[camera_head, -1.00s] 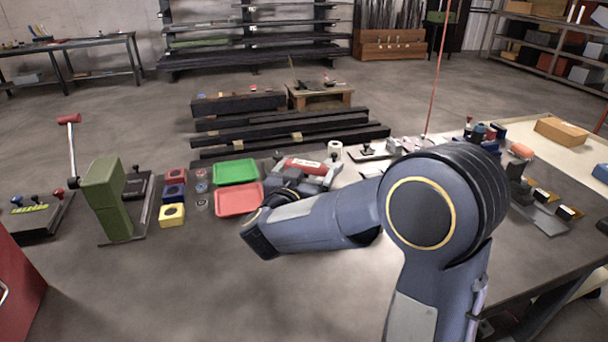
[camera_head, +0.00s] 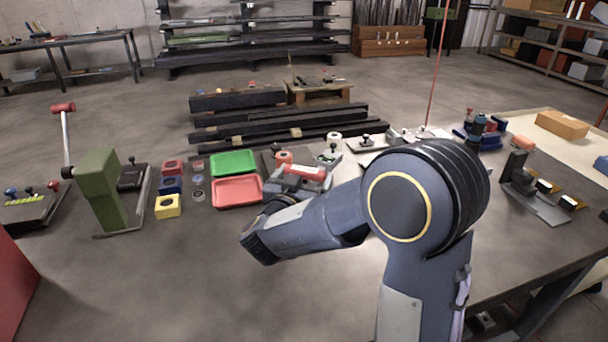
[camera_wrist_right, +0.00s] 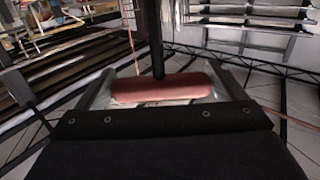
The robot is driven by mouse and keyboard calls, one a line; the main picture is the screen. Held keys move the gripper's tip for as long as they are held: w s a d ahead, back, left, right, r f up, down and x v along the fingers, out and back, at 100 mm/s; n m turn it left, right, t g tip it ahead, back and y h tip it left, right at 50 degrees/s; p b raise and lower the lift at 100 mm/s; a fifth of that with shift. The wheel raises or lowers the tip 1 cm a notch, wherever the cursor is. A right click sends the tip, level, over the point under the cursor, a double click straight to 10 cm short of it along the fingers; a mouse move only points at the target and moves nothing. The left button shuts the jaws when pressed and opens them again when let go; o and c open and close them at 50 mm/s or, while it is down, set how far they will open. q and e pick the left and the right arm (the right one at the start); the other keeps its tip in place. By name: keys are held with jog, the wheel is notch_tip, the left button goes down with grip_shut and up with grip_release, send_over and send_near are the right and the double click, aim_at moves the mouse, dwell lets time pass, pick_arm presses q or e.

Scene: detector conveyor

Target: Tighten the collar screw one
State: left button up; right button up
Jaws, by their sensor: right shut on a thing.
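My right gripper (camera_head: 304,174) is shut on the red handle of a tool (camera_head: 311,172), above the far part of the bench. In the right wrist view, the red handle (camera_wrist_right: 160,88) lies crosswise between the two fingers, and a dark shaft (camera_wrist_right: 156,42) runs from its middle. The tool's tip is not visible. Just behind the gripper stand an orange-red round part (camera_head: 284,156) on a dark plate and a small part with a green top (camera_head: 328,157). I cannot make out the collar screw. My left gripper is out of view.
Left of my gripper lie a red tray (camera_head: 237,190) and a green tray (camera_head: 232,162). Beyond them are small coloured blocks (camera_head: 168,206) and a green press with a lever (camera_head: 100,188). Black fixtures (camera_head: 535,192) stand at right. The bench front is clear.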

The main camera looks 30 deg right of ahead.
jog(key=shift+f+b, duration=0.95)
jog(key=shift+f, duration=0.25)
jog(key=o, duration=0.8)
jog(key=c, duration=0.8)
jog(key=shift+r+m+g+h+p, duration=0.15)
jog(key=shift+m+g+h+p, duration=0.25)
jog(key=shift+p, duration=0.2)
jog(key=shift+m+g+h+p, duration=0.3)
jog(key=shift+m+g+h, duration=0.15)
jog(key=shift+g, duration=0.25)
